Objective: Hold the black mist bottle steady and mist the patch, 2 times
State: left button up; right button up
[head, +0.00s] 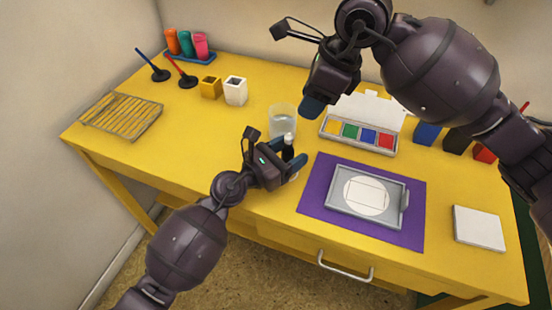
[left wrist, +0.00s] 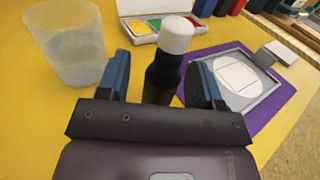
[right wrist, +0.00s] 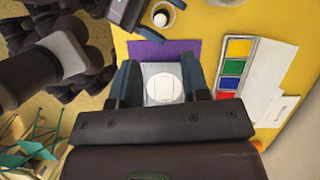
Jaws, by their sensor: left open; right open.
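The black mist bottle (head: 288,152) with a white cap stands upright on the yellow table, left of the purple mat (head: 311,205). My left gripper (head: 293,163) is open, with its fingers on either side of the bottle; in the left wrist view the bottle (left wrist: 164,75) shows between the fingers with gaps. The white round patch (head: 366,196) lies in a grey tray (head: 338,206) on the mat. My right gripper (head: 312,106) is open and empty, raised above the table behind the mat. The right wrist view shows the patch (right wrist: 187,76) between its fingers.
A clear cup (head: 282,122) stands just behind the bottle. An open ink palette (head: 358,137) lies behind the mat. A white pad (head: 478,228) is at the right. Blue, black and red blocks (head: 427,134) stand at the back right. The table's left middle is clear.

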pick_arm(q)
jog(key=shift+w+d, duration=0.4)
jog(key=shift+d, duration=0.05)
jog(key=shift+c, duration=0.2)
jog(key=c, duration=1)
jog(key=shift+o, duration=0.2)
pick_arm(e)
grip_shut()
jog(key=shift+f, duration=0.1)
dwell(0.5)
